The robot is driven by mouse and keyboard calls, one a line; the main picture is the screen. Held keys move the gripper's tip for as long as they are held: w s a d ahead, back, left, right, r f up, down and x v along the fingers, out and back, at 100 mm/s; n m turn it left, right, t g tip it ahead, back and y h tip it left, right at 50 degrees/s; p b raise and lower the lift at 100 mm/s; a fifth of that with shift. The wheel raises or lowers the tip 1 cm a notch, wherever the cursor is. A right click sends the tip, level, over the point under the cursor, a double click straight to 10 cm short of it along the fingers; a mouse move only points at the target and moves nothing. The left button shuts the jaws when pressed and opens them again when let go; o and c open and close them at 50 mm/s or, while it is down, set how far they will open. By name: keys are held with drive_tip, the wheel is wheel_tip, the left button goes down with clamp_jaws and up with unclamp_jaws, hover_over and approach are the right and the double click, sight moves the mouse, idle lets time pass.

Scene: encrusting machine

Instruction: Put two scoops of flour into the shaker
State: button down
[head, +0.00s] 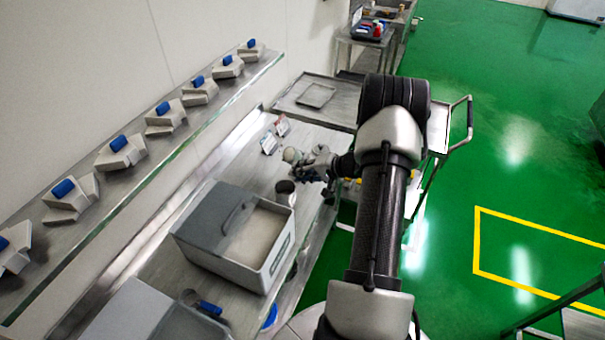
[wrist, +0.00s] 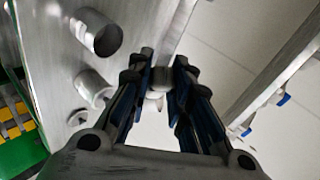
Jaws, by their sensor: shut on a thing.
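My gripper (head: 318,168) is over the worktable past the flour bin. In the wrist view its fingers (wrist: 160,80) are shut on a small pale thing (wrist: 157,98). Most of that thing is hidden, and I cannot tell if it is the scoop or the shaker. A silvery rounded piece (head: 292,155) shows just left of the gripper in the head view. A metal cup (head: 285,190) stands on the table between gripper and bin. The flour bin (head: 198,253) is grey, part open, with pale flour (head: 255,238) inside.
A second grey bin (head: 125,318) is at the near left, with a metal and blue utensil (head: 208,306) beside it. A wall shelf (head: 95,228) holds several blue-topped pieces. Small cards (head: 275,135) stand behind the gripper. A trolley (head: 340,105) stands beyond the table.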

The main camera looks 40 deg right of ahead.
drive_tip(key=shift+w+a+f+n+g+h+b, duration=0.25)
drive_tip(key=shift+a+n+g+h+b, duration=0.35)
drive_tip(key=shift+b, duration=1.9)
drive_tip(key=shift+a+f+n+h+b, duration=0.25)
drive_tip(key=shift+h+b, duration=0.35)
drive_tip(key=shift+b, duration=1.9)
drive_tip(key=shift+a+f+n+h+b, duration=0.2)
drive_tip(key=shift+h+b, duration=0.4)
drive_tip(key=shift+b, duration=1.9)
drive_tip(key=shift+w, duration=0.1)
drive_tip(key=shift+a+f+n+g+h+b, duration=0.3)
drive_tip(key=shift+h+b, duration=0.3)
drive_tip(key=shift+b, duration=0.45)
drive_tip(key=shift+w+a+f+n+h+b, duration=0.1)
drive_tip(key=shift+a+f+n+h+b, duration=0.25)
drive_tip(key=shift+b, duration=0.9)
drive_tip(key=shift+w+d+f+n+h+b, duration=0.15)
drive_tip(key=shift+h+b, duration=0.4)
drive_tip(key=shift+b, duration=0.7)
drive_tip(key=shift+a+f+n+g+h+b, duration=0.2)
drive_tip(key=shift+a+f+n+h+b, duration=0.3)
drive_tip(key=shift+b, duration=1.7)
drive_tip(key=shift+a+r+n+g+h+b, duration=0.2)
drive_tip(key=shift+h+b, duration=0.5)
drive_tip(key=shift+b, duration=1.45)
drive_tip(key=shift+d+f+n+h, duration=0.1)
drive_tip(key=shift+f+n+h, duration=0.15)
drive_tip(key=shift+h, duration=0.05)
